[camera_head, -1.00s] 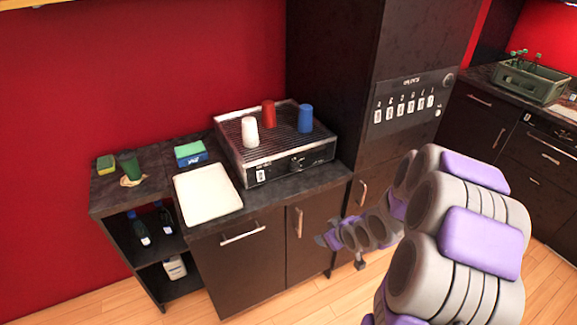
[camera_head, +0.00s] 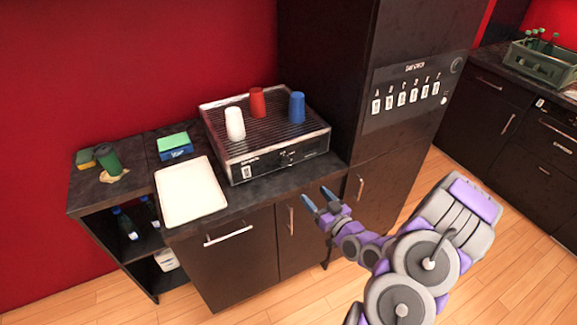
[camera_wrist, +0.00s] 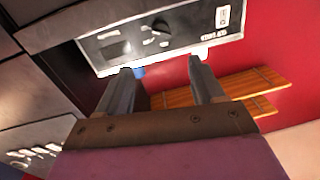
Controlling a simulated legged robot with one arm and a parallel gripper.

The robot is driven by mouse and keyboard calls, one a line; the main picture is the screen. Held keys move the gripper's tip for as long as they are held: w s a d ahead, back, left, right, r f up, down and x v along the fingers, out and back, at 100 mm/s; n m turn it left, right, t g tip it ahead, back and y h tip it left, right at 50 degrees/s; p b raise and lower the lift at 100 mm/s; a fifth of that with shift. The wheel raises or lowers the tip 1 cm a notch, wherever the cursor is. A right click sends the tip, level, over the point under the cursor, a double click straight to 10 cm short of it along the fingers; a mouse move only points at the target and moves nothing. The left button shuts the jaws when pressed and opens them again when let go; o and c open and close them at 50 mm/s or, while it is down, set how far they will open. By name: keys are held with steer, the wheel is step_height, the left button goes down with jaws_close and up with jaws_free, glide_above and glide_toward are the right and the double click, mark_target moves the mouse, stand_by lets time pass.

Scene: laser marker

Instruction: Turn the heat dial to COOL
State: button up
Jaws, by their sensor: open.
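The dark dial (camera_head: 288,157) is on the front panel of a low machine with a ribbed top (camera_head: 222,104), which stands on the counter. In the wrist view the dial (camera_wrist: 158,30) appears beyond my fingertips, on a panel that looks upside down. Its pointer direction and any COOL mark are too small to read. My gripper (camera_head: 318,197) is open and empty, in front of the counter, below and right of the dial and apart from it. The gripper (camera_wrist: 160,68) also shows in the wrist view, with both fingers spread.
White (camera_head: 235,124), red (camera_head: 257,102) and blue (camera_head: 297,107) cups stand on the machine. A white tray (camera_head: 190,190) lies to its left. A tall cabinet with a switch panel (camera_head: 408,95) rises at right. Floor in front is free.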

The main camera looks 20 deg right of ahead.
mark_target(285, 162)
steer(key=w+b, duration=0.1)
steer(key=w, duration=0.4)
steer(key=w+a+b, duration=0.1)
steer(key=w, duration=0.5)
steer(key=w+a+b, duration=0.1)
steer(key=w, duration=0.4)
steer(key=shift+w, duration=0.2)
steer(key=c, duration=1)
steer(key=shift+d, duration=0.1)
